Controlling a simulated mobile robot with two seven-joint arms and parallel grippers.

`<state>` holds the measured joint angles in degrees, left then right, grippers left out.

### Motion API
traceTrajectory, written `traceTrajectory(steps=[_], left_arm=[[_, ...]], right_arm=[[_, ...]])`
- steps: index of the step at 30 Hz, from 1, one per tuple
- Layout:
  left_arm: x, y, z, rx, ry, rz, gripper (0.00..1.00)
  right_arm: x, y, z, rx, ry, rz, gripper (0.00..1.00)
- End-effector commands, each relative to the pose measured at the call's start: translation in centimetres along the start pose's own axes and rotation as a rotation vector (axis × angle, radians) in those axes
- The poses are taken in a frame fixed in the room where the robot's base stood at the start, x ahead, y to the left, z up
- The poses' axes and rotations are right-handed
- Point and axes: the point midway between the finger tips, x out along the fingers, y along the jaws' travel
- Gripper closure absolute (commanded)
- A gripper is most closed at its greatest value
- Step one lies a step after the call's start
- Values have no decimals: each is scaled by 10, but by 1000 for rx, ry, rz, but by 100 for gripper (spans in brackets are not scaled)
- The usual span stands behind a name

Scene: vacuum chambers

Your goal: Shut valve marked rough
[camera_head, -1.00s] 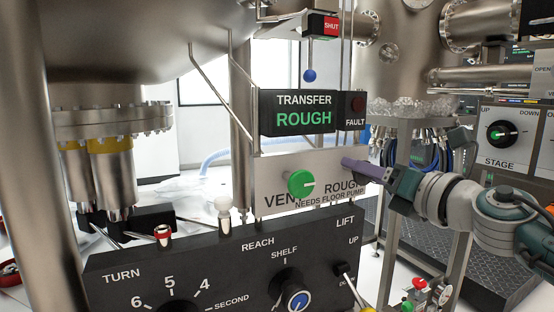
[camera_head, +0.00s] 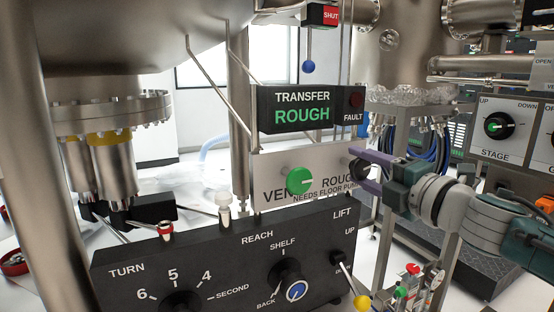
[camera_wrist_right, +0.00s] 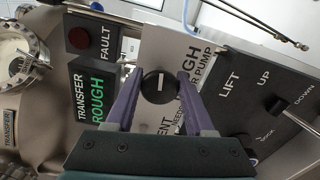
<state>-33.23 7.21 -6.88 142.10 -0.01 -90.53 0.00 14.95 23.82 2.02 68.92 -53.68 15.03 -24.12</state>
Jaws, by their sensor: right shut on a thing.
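A green knob (camera_head: 299,181) with a white pointer to the right sits between the two words. A black knob (camera_head: 359,171) is at the ROUGH end. My right gripper (camera_head: 358,170) has its purple fingers on either side of the black knob and is shut on it. My left gripper is out of view.
A black control box (camera_head: 225,250) with TURN, REACH and LIFT controls stands in front. A thin rod with a blue ball (camera_head: 308,66) hangs below a red SHUT sign (camera_head: 331,15). A STAGE panel (camera_head: 500,130) and metal chambers are at the right.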

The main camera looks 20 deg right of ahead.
Motion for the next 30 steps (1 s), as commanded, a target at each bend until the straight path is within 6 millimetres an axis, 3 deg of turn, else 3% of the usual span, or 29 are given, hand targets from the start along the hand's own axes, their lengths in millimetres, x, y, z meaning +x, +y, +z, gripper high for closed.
traceTrajectory(steps=[10, 27, 28, 30], left_arm=[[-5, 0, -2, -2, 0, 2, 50], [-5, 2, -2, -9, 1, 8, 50], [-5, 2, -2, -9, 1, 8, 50], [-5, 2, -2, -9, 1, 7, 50]], right_arm=[[0, 0, 0, 150, 0, -1, 100], [0, -1, 0, 180, 0, -1, 100], [0, -1, 0, 180, 0, -1, 44], [0, -1, 0, 180, 0, 0, 36]])
